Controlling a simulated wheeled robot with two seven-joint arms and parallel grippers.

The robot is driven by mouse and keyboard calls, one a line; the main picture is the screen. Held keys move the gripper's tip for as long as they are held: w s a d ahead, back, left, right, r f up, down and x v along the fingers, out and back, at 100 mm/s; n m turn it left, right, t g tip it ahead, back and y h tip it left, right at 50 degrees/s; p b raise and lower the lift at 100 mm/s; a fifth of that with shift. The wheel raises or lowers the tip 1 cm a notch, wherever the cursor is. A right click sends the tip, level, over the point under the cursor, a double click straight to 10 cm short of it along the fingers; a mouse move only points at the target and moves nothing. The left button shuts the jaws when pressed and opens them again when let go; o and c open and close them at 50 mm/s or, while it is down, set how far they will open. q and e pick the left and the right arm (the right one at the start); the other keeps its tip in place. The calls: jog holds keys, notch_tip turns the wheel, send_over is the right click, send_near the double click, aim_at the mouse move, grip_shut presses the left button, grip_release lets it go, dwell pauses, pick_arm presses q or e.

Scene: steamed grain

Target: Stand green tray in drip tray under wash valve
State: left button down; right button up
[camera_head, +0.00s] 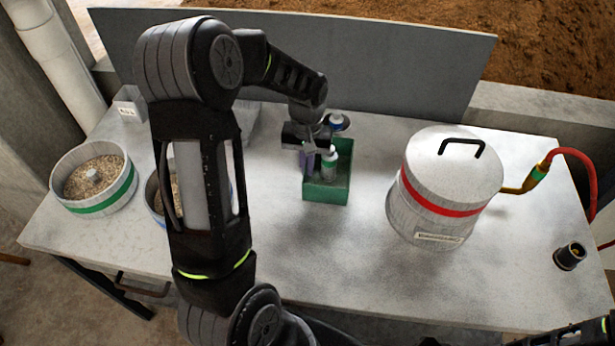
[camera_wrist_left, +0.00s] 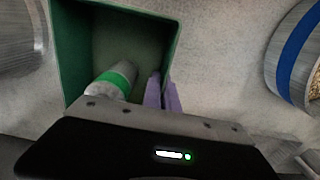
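The green tray (camera_head: 327,194) is an open, deep box on the table, left of the white drum. It holds a white bottle with a green band (camera_head: 329,163). The tray (camera_wrist_left: 75,50) and bottle (camera_wrist_left: 112,83) also show in the left wrist view. My left gripper (camera_head: 307,160) is at the tray's left wall. In the wrist view its purple fingers (camera_wrist_left: 162,94) straddle that wall, one inside and one outside, close together and apparently clamped on it. My right gripper is out of view. I cannot make out a drip tray or wash valve.
A white lidded drum with a red band (camera_head: 443,190) stands right of the tray. A brass valve (camera_head: 540,171) and red hose (camera_head: 580,155) are beside it. A black cylinder (camera_head: 569,256) stands at the right edge. A green-banded grain tub (camera_head: 95,180) is left; my arm partly hides another tub.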

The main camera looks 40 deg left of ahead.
pick_arm(q)
jog(key=shift+w+f+b, duration=0.1)
jog(key=shift+f+b, duration=1.2)
jog(key=shift+f, duration=0.55)
jog(key=shift+f, duration=0.2)
jog(key=c, duration=1.7)
grip_release()
jog(key=shift+r, duration=0.15)
notch_tip(320, 180, up, 11)
jog(key=p, duration=0.7)
jog(key=shift+p, duration=0.35)
jog(key=shift+r+p, duration=0.3)
jog(key=shift+r, duration=0.3)
